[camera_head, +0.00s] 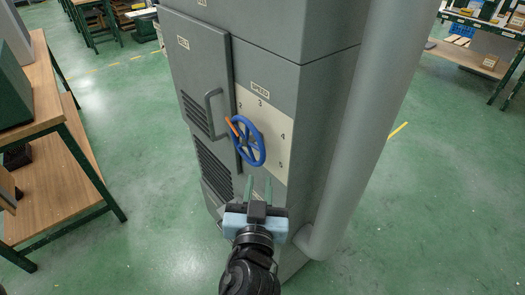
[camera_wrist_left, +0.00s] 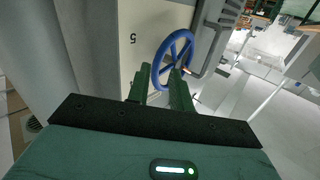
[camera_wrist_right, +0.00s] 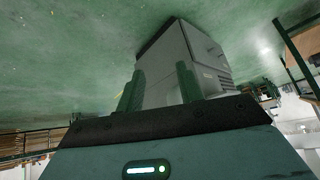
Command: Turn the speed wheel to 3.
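The blue speed wheel (camera_head: 248,141) stands out from a pale dial plate (camera_head: 270,120) on the grey cabinet. An orange mark (camera_head: 231,126) sits at the wheel's upper left, below the 2. The 3, 4 and 5 run along the plate's top and right. My left gripper (camera_head: 259,183) is open and empty, just below the wheel in the head view. In the left wrist view the wheel (camera_wrist_left: 160,64) is just past the fingertips; contact cannot be told. My right gripper (camera_wrist_right: 158,80) is open and empty, outside the head view.
A cabinet door with a grey handle (camera_head: 209,108) lies just left of the wheel. A thick grey pipe (camera_head: 365,120) runs down the cabinet's right side. A wooden workbench (camera_head: 45,95) stands at the left.

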